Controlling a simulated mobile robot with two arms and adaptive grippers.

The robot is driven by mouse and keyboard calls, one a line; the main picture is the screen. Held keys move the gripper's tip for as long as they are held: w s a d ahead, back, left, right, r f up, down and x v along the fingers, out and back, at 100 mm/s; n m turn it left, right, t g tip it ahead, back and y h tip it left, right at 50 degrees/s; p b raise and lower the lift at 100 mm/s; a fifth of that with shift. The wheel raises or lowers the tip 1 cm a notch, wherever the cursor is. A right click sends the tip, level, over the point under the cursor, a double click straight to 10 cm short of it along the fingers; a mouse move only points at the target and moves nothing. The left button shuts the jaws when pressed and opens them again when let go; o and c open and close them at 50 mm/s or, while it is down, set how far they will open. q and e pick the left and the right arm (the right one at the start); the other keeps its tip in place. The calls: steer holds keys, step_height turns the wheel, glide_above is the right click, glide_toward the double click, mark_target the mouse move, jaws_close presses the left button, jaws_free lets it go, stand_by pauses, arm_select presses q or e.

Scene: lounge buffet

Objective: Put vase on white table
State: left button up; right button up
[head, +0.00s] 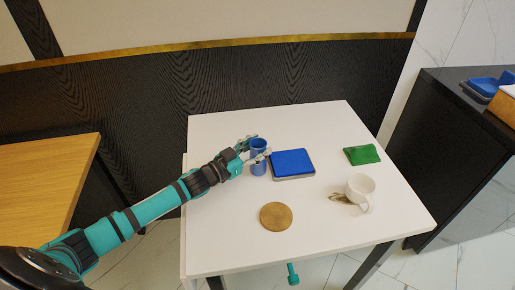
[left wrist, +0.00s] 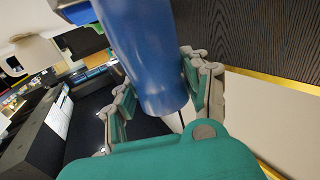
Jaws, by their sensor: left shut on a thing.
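The vase (head: 258,158) is a plain blue cylinder, upright at the back left part of the white table (head: 225,135). My left gripper (head: 258,147) reaches in from the left, with its fingers on both sides of the vase near its top. In the left wrist view the vase (left wrist: 145,55) fills the space between the fingers, and the gripper is shut on it. I cannot tell whether its base touches the tabletop or hangs slightly above it.
Close right of the vase lies a blue-topped scale (head: 292,163). A green packet (head: 362,154), a white mug (head: 361,190) and a round brown coaster (head: 276,216) are also on the table. A wooden table (head: 45,185) stands left, a black counter (head: 440,150) right. The table's front left is clear.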

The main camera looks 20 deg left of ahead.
arm_select(q)
steer(key=shift+f, duration=0.2)
steer(key=o, duration=1.3)
steer(key=shift+o, duration=0.2)
steer(key=shift+r, duration=0.15)
steer(key=v, duration=1.2)
